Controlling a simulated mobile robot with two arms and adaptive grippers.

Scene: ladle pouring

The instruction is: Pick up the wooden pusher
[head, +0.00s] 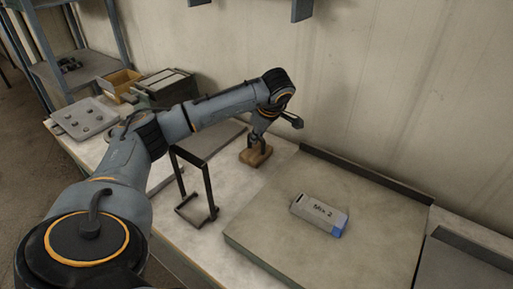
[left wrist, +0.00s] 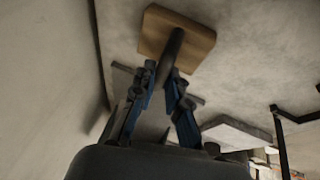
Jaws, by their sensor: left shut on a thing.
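The wooden pusher is a light brown block (head: 254,157) with a dark upright handle, near the wall on the pale worktop. My left gripper (head: 259,140) comes down on it from above. In the left wrist view, the two fingers (left wrist: 169,82) are closed around the dark handle, and the wooden block (left wrist: 200,42) shows beyond them. The frames do not clearly show whether the block touches the worktop. My right gripper is in neither view.
A raised slab (head: 330,220) carries a grey and blue box marked "Mix 2" (head: 320,214). A dark metal frame (head: 210,190) stands left of the slab. A tray with knobs (head: 88,119) and a yellow bin (head: 121,82) are at the far left. The wall is close behind the pusher.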

